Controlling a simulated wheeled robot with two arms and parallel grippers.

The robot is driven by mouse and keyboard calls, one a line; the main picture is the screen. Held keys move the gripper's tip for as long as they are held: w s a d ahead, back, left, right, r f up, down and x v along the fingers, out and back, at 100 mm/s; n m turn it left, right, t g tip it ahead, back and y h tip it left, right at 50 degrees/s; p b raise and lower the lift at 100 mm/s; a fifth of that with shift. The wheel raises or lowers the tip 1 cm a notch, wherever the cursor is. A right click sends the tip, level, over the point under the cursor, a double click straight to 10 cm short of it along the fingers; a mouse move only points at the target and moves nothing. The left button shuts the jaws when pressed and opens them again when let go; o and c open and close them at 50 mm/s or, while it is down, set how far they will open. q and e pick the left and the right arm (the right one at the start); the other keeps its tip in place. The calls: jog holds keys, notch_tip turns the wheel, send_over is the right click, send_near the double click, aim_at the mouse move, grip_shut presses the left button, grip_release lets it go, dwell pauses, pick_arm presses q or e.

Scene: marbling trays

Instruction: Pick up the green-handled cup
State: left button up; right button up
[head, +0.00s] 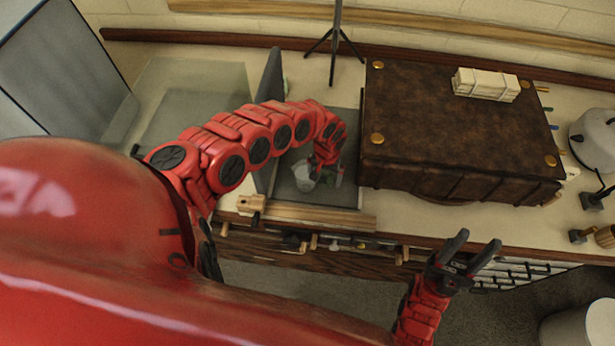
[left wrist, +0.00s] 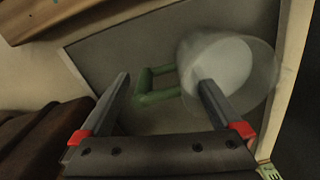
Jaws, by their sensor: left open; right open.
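The cup (left wrist: 228,62) is whitish and translucent, with a squared green handle (left wrist: 146,86) on its left side in the left wrist view. In the head view the cup (head: 303,177) stands in a grey tray (head: 335,195). My left gripper (left wrist: 164,82) is open over the cup. In the wrist view the green handle lies between its fingers, and the right finger crosses in front of the cup's wall. I cannot tell whether a finger touches it. My right gripper (head: 477,257) is open and empty, in front of the table's edge, far right of the cup.
A large brown leather-covered block (head: 455,125) with brass studs stands right of the tray, bearing a tied pale bundle (head: 486,84). A dark upright panel (head: 268,85) stands at the tray's left. A wooden bar (head: 310,215) runs along the front. A black stand (head: 336,40) is behind.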

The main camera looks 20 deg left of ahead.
pick_arm(q)
grip_shut()
dwell(0.5)
jog(key=shift+r, duration=0.15)
jog(key=shift+r, duration=0.2)
jog(key=shift+a+r, duration=0.1)
jog(key=shift+r, duration=0.85)
notch_tip(320, 180, up, 4)
jog(key=shift+f, duration=0.1)
jog(key=shift+r+p, duration=1.2)
jog(key=shift+r, duration=0.55)
